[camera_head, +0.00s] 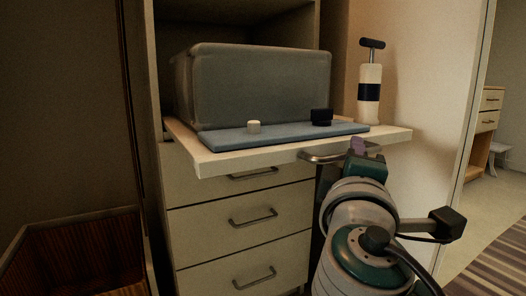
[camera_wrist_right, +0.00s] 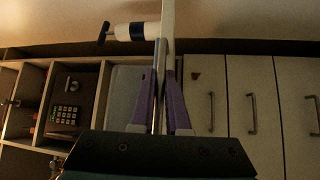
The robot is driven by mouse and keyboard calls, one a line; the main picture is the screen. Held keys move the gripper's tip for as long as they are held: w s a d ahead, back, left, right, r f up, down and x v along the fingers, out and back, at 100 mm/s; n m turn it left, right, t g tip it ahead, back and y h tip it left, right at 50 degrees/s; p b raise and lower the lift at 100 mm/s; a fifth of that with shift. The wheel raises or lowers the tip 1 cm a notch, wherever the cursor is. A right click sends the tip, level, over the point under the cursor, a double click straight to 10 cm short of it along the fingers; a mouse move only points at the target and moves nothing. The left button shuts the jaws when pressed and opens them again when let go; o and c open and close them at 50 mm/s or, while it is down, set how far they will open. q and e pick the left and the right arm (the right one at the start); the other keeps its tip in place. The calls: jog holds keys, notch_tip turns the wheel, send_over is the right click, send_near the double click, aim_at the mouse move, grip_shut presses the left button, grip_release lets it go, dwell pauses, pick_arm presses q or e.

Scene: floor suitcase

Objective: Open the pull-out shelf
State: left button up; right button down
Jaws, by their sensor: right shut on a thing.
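The pull-out shelf (camera_head: 250,158) is a pale board that juts out of the cabinet above the drawers. Its metal bar handle (camera_head: 318,157) is on the front edge, towards the right. My right gripper (camera_head: 357,147) is at the right end of this handle, with much of the jaws hidden by my own wrist. In the right wrist view the purple fingers (camera_wrist_right: 160,105) are shut on the handle bar, with the shelf's edge (camera_wrist_right: 168,30) running past them. My left gripper is in neither view.
Handled drawers (camera_head: 240,215) lie below; a wooden box (camera_head: 75,245) is lower left.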

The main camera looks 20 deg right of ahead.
jog(key=shift+r, duration=0.1)
jog(key=c, duration=0.9)
grip_release()
jog(key=p+v, duration=0.1)
jog(key=v, duration=0.9)
